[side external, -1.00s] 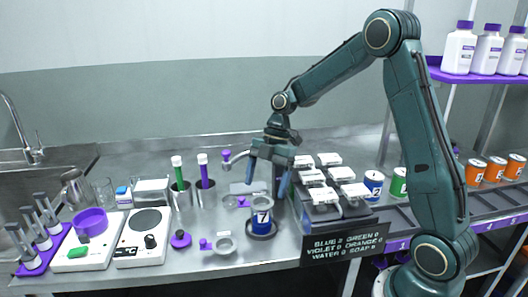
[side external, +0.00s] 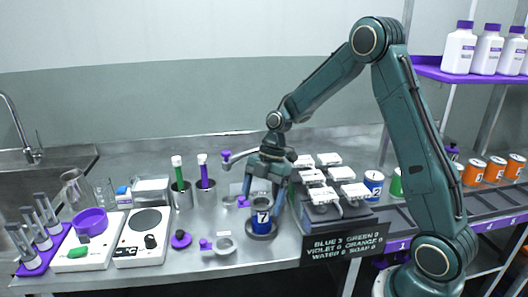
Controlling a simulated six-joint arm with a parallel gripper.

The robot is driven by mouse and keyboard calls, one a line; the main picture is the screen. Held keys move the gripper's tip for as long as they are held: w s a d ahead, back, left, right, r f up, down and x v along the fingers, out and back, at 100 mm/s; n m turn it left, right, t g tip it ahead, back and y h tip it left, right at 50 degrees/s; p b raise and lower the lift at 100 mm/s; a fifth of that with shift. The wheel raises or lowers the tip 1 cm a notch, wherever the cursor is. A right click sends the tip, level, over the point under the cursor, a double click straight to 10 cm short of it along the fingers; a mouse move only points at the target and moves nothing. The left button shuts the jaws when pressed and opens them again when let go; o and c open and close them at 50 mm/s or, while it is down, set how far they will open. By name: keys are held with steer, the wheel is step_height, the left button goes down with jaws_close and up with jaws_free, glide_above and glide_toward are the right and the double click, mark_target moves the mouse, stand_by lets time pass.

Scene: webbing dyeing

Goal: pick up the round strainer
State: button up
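A small round metal strainer (side external: 225,246) with a purple handle end lies flat on the counter, front centre. I take this as the round strainer, but other purple-handled tools lie close by. One (side external: 243,201) is flat behind it, partly hidden by my gripper. Another (side external: 238,156) sticks out to the left behind my gripper; its far end is hidden. My gripper (side external: 262,208) points down with its fingers apart, one on each side of a blue can marked 7 (side external: 262,219). I cannot tell whether the fingers touch the can. The strainer is left of and nearer than the gripper.
The can stands on a dark round dish (side external: 262,234). A black sign (side external: 344,243) and a rack of white-lidded boxes (side external: 326,178) are right of it. Metal cups with green and purple tools (side external: 183,195) stand left. A scale (side external: 141,240) is further left.

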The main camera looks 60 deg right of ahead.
mark_target(262, 201)
steer(key=c, duration=1.1)
step_height(262, 201, up, 20)
stand_by(0.4)
stand_by(0.6)
